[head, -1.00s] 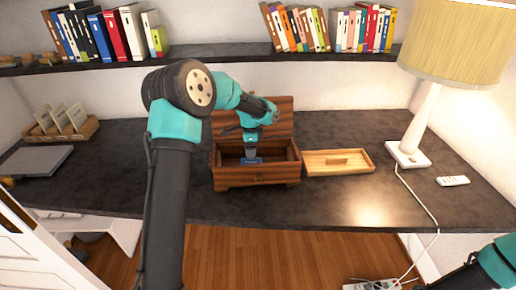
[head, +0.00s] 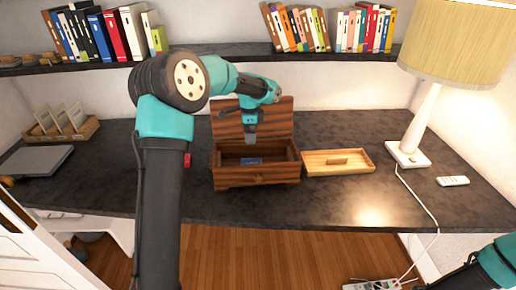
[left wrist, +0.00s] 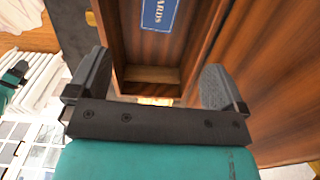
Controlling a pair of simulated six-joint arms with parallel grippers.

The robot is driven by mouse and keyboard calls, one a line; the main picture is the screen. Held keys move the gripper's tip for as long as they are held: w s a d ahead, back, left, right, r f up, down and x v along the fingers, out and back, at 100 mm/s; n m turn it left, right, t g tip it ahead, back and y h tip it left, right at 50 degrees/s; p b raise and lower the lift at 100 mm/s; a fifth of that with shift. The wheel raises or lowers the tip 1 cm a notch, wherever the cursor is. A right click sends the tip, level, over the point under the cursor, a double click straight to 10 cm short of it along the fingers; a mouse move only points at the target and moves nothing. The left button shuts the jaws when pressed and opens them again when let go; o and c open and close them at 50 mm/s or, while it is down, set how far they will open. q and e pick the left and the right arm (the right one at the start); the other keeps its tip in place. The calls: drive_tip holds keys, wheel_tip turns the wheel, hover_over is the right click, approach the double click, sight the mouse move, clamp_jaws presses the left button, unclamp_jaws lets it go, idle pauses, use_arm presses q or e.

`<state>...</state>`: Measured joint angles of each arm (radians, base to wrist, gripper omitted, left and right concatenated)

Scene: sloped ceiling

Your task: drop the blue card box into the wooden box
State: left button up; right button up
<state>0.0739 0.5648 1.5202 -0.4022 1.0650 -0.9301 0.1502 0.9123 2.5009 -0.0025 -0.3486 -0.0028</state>
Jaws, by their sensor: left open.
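The wooden box (head: 257,176) stands on the dark desk with its lid raised at the back. The blue card box (head: 251,161) lies inside it, on the floor of the box. The left wrist view also shows the blue card box (left wrist: 160,14), with white lettering, inside the wooden box (left wrist: 152,74). My left gripper (head: 250,137) is above the wooden box, in front of the raised lid. In the left wrist view its fingers (left wrist: 157,85) are wide apart with nothing between them.
A shallow wooden tray (head: 338,170) lies right of the box. A lamp (head: 408,154) and a white remote (head: 452,181) stand farther right. A closed laptop (head: 37,161) and a card holder (head: 62,130) are at left. A bookshelf (head: 210,56) runs behind.

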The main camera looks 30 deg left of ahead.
use_arm(q)
wheel_tip(320, 180, up, 10)
drive_tip(key=shift+f, duration=0.15)
idle(0.8)
